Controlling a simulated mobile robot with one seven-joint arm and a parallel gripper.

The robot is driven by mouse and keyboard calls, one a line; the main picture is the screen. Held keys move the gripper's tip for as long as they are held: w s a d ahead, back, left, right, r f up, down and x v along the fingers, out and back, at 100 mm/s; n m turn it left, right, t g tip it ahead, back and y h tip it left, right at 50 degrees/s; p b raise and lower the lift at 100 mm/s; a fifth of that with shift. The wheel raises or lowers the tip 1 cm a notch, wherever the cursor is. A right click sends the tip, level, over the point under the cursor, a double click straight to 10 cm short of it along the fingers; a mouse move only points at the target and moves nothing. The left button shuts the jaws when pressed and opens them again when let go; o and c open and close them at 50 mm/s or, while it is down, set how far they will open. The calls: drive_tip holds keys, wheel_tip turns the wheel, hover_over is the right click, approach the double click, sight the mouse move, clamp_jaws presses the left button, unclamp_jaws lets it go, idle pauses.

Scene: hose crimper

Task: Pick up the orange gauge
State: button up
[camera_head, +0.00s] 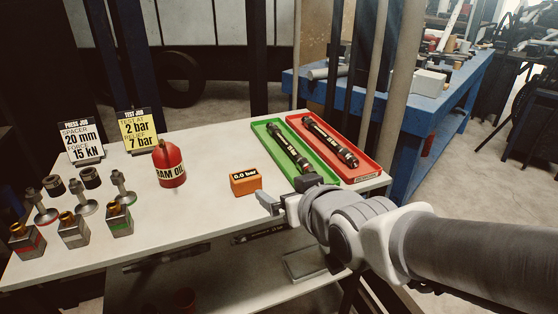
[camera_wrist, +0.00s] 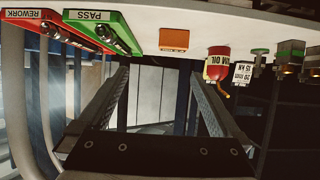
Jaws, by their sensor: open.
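The orange gauge (camera_head: 245,181) is a small box with a "0.0 bar" display, lying on the white table between the red oil can and the green tray. It also shows in the wrist view (camera_wrist: 174,39), near the top middle. My gripper (camera_head: 287,192) is close to the gauge, to its right and a little nearer the camera in the head view, apart from it. In the wrist view the two fingers (camera_wrist: 159,88) are spread wide with nothing between them.
The white table (camera_head: 205,210) carries a red oil can (camera_head: 169,165), a green tray (camera_head: 268,130) and a red tray (camera_head: 367,168), each holding a dark hose. Several fittings and blocks (camera_head: 74,231) stand at left, with two sign cards (camera_head: 139,131) behind. A blue bench (camera_head: 405,95) stands behind.

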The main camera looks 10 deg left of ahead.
wheel_tip(320, 180, down, 2)
drive_tip(key=a+b, duration=0.1)
drive_tip(key=a, duration=0.1)
drive_tip(key=p, duration=0.4)
approach(248, 179)
drive_tip(key=shift+n+y, duration=0.3)
drive_tip(key=shift+y, duration=0.1)
drive_tip(key=x, duration=0.4)
drive_tip(key=f+x, duration=0.1)
drive_tip(key=x, duration=0.1)
drive_tip(key=shift+s+d, duration=0.1)
drive_tip(key=shift+d, duration=0.2)
drive_tip(key=shift+r+b+x, duration=0.1)
drive_tip(key=shift+b+x, duration=0.35)
drive_tip(key=shift+x, duration=1.15)
drive_tip(key=shift+r+b+x, duration=0.15)
drive_tip(key=shift+b+x, duration=0.25)
drive_tip(key=shift+x, duration=1.15)
drive_tip(key=c, duration=1.3)
drive_tip(key=shift+c, duration=0.7)
drive_tip(key=shift+r, duration=0.15)
